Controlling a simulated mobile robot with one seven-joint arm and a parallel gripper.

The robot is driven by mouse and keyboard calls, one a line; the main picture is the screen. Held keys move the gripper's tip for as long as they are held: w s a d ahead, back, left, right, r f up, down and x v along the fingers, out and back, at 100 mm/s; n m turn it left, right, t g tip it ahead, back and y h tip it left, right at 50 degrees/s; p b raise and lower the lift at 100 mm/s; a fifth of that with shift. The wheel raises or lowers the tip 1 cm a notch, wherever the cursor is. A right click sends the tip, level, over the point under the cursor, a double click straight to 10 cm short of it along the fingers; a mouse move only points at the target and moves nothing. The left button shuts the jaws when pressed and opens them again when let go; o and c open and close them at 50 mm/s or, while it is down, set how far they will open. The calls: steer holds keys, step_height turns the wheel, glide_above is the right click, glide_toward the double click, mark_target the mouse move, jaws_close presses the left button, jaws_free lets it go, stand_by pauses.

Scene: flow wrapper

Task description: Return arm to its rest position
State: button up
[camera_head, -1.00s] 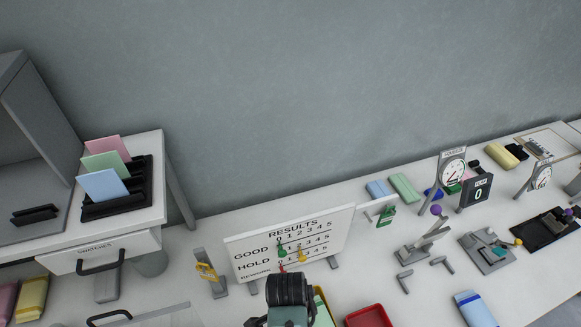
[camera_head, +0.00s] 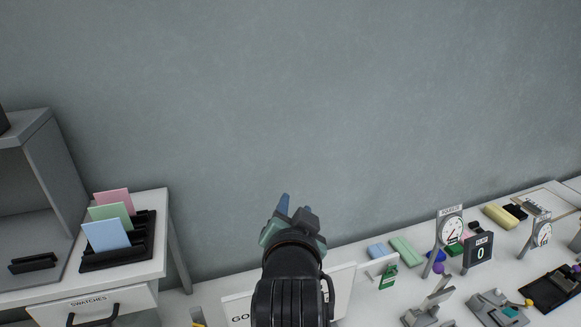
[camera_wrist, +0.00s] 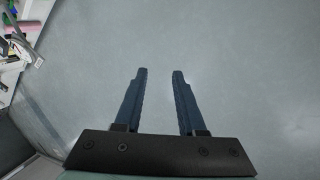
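My gripper (camera_head: 290,208) is raised in front of the grey wall in the head view, above the results board (camera_head: 342,282), with my black wrist covering much of that board. In the wrist view my gripper (camera_wrist: 158,72) shows two dark blue fingers standing apart with nothing between them. They face the bare wall (camera_wrist: 230,60) and touch nothing that I can see.
A swatch rack (camera_head: 145,245) with pink, green and blue cards stands on the left cabinet, beside a grey open box (camera_head: 50,170). Dial gauges (camera_head: 450,232) and a counter (camera_head: 478,249) stand on the right of the bench. The space before the wall is free.

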steer(key=s+r+n+t+b, duration=0.1)
steer(key=s+r+n+t, duration=0.15)
steer(key=r, duration=0.75)
steer(key=s+r+n+t, duration=0.1)
steer(key=s+r+t, duration=0.25)
steer(key=r, duration=0.65)
steer(key=s+r+n+t+b, duration=0.1)
steer(key=s+r+n+t, duration=0.2)
steer(key=s+r, duration=0.9)
steer(key=t, duration=0.3)
steer(key=shift+a+r+t+y, duration=0.3)
steer(key=shift+a+r, duration=0.05)
steer(key=shift+a, duration=0.05)
steer(key=shift+s, duration=0.1)
